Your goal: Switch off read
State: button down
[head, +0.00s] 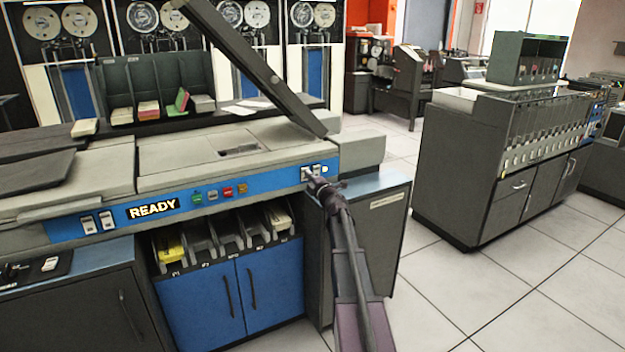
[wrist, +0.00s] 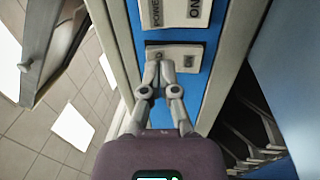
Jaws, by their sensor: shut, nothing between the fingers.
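The card machine's blue panel (head: 265,178) has a pair of white switches (head: 313,171) at its right end. In the wrist view the upper switch (wrist: 182,10) is labelled POWER and ON. Below it is a second switch (wrist: 190,55), its label partly hidden by my fingers; a D and ON show, so it may be the read switch. My gripper (wrist: 158,70) is shut and empty, with its fingertips over this second switch's left part. I cannot tell whether they touch it. In the head view my gripper (head: 314,180) is at the panel's right end.
A lit READY sign (head: 153,209), several coloured buttons (head: 213,194) and another pair of switches (head: 97,222) lie farther left on the panel. A raised dark lid (head: 255,68) slants above the machine. Blue cabinet doors (head: 235,300) are below. Tiled floor (head: 435,285) is free at right.

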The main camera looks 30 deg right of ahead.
jog(key=shift+w, duration=0.15)
jog(key=shift+w+r, duration=0.3)
jog(key=shift+w, duration=0.1)
jog(key=shift+s+f, duration=0.1)
jog(key=shift+s, duration=0.05)
jog(key=shift+s+a, duration=0.1)
jog(key=shift+s, duration=0.4)
jog(key=s+r+p, duration=0.2)
jog(key=s, duration=1.1)
jog(key=shift+a, duration=0.15)
